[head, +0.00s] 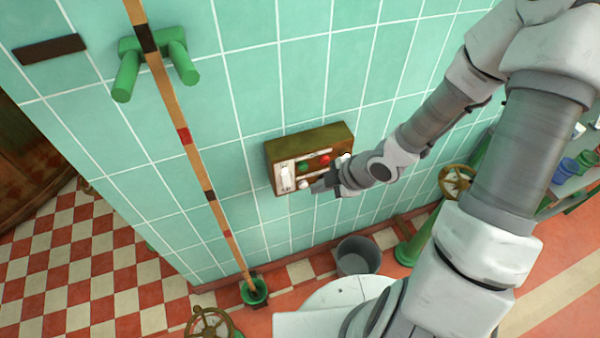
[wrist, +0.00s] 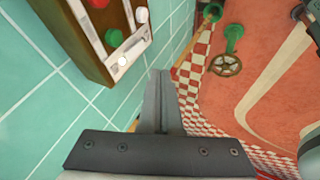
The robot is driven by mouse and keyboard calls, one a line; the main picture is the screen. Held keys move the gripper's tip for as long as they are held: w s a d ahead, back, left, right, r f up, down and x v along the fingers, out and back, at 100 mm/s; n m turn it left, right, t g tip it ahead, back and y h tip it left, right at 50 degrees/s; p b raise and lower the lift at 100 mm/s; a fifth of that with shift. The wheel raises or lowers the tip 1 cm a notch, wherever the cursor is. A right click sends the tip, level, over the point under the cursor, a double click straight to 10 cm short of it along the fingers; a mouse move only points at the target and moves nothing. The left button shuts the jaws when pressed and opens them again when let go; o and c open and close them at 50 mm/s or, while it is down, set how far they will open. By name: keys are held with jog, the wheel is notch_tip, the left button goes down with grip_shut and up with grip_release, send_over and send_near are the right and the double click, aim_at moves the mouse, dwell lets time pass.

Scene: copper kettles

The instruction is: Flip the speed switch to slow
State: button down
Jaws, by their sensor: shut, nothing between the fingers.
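A brown control box (head: 338,139) is fixed to the tiled wall. At the left end of its face is a pale plate with a white switch (head: 285,178); its position and any lettering are too small to read. My gripper (head: 316,187) is shut and empty just below and right of the switch, close to the box's lower edge and apart from the switch. In the wrist view the shut fingers (wrist: 161,75) point past the box (wrist: 62,35), which is at upper left. The switch is not clearly visible there.
The box also carries a green button (head: 303,167), a red button (head: 325,159) and white knobs (head: 305,183). A striped pole (head: 183,137) stands left of it. A bucket (head: 357,257) is on the floor below. The wall between pole and box is bare.

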aim_at(286, 180)
jog(key=shift+s+a, duration=0.1)
jog(key=shift+a, duration=0.05)
dwell(0.4)
jog(key=shift+w+a+f+b, duration=0.3)
jog(key=shift+w+a+f, duration=0.65)
jog(key=shift+w+f, duration=0.4)
jog(key=shift+w+a+f+b, duration=0.3)
jog(key=shift+w+a+f, duration=0.7)
jog(key=shift+f, duration=0.5)
jog(key=shift+w+a+f+b, duration=0.3)
jog(key=shift+w+a+f, duration=0.55)
jog(key=shift+w+f, duration=0.5)
jog(key=shift+s+f, duration=0.1)
jog(key=shift+f, duration=0.05)
